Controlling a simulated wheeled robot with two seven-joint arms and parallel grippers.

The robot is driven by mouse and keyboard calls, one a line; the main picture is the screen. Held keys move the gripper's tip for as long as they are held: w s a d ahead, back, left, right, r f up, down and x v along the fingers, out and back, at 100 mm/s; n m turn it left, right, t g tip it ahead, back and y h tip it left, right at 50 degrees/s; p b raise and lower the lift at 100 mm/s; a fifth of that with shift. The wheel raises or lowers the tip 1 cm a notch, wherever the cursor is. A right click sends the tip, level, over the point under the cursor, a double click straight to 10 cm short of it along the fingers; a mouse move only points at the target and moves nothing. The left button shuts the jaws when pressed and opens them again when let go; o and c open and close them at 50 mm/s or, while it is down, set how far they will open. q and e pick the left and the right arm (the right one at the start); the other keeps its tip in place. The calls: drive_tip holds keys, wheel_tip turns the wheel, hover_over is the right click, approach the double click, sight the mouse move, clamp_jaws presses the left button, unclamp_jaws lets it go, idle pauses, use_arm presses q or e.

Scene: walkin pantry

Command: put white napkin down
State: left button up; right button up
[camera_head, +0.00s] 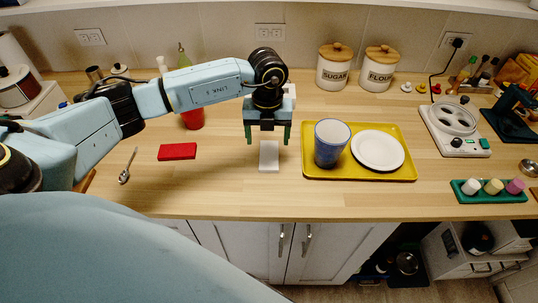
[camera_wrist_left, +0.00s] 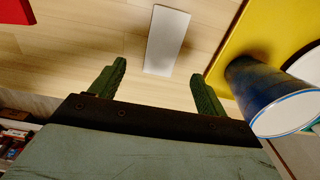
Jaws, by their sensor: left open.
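The white napkin (camera_head: 269,156) lies flat on the wooden counter, between the red folded napkin and the yellow tray. It also shows in the left wrist view (camera_wrist_left: 166,40), beyond my fingertips and apart from them. My left gripper (camera_head: 267,140) is open, with its two green fingers spread above the counter at the napkin's far end. In the left wrist view the space between the fingers (camera_wrist_left: 158,78) is empty. My right gripper is not in view.
The yellow tray (camera_head: 313,171) right of the napkin holds a blue cup (camera_head: 331,144) and a white plate (camera_head: 378,149). A red folded napkin (camera_head: 177,152) and a spoon (camera_head: 128,166) lie to the left. Sugar (camera_head: 335,68) and flour (camera_head: 379,69) canisters stand behind.

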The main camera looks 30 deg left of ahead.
sight(269, 159)
use_arm(q)
drive_tip(key=shift+s+d+f+p, duration=0.1)
drive_tip(key=shift+d+f+p, duration=0.1)
drive_tip(key=shift+f, duration=1.6)
drive_tip(key=shift+d+f+p, duration=0.1)
drive_tip(key=shift+f+p, duration=0.05)
drive_tip(key=shift+f, duration=1.6)
drive_tip(key=c, duration=1)
